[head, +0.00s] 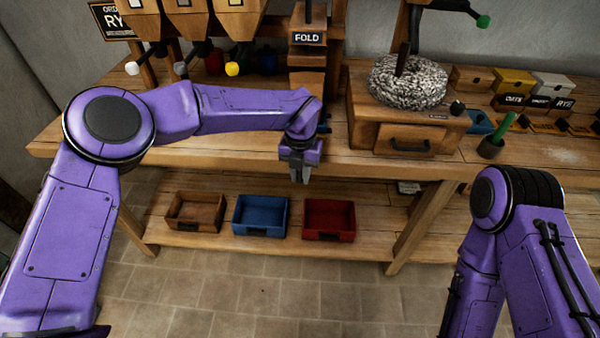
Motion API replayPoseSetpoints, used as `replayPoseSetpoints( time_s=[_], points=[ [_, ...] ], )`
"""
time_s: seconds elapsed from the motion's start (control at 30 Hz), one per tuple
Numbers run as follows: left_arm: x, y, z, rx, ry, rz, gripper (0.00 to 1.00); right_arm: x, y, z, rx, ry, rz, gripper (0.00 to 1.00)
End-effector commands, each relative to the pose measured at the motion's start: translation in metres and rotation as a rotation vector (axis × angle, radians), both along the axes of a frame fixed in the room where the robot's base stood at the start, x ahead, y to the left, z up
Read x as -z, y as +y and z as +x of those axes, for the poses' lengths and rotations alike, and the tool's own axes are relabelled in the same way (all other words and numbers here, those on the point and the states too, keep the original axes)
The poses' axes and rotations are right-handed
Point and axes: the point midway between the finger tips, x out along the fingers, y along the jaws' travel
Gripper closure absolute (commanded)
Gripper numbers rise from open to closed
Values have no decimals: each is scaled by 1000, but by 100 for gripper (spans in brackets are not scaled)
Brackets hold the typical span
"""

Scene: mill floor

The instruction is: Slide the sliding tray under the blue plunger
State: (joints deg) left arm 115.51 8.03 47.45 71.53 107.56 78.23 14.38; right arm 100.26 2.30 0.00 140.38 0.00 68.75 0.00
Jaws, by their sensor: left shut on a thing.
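My left gripper (299,176) points down at the front edge of the bench, below the FOLD post. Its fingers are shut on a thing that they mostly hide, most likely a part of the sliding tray. A small blue patch (325,127) shows just beside the wrist, and I cannot tell what it belongs to. A blue round part (267,60) stands at the back of the bench, left of the FOLD post, and may be the blue plunger. My right arm is in view at the lower right, but its gripper is not.
A wooden bin (180,224), a blue bin (249,229) and a red bin (318,233) stand on the lower shelf. A mill with a speckled stone (408,82) and a drawer (401,139) stands right of my gripper.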

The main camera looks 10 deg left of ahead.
Motion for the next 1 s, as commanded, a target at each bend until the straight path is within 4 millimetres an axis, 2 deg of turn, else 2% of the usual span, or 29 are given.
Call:
replayPoseSetpoints(
  time_s=[0.27,0.3,0.37,0.83,0.93,1.0],
  points=[
    [0,-6,-2,9,2,-6,100,0,0,0,0,0,0,57],
    [0,-6,-2,10,2,-6,76,0,0,0,0,0,0,57],
    [0,-6,-2,10,2,-6,59,0,0,0,0,0,0,57],
    [-2,-1,-1,1,-1,-3,59,0,0,0,0,0,0,57],
    [-12,-1,0,1,-2,-4,59,3,0,0,0,0,0,57],
    [-26,-1,0,0,-4,-6,59,6,0,0,0,0,0,57]
  ],
)
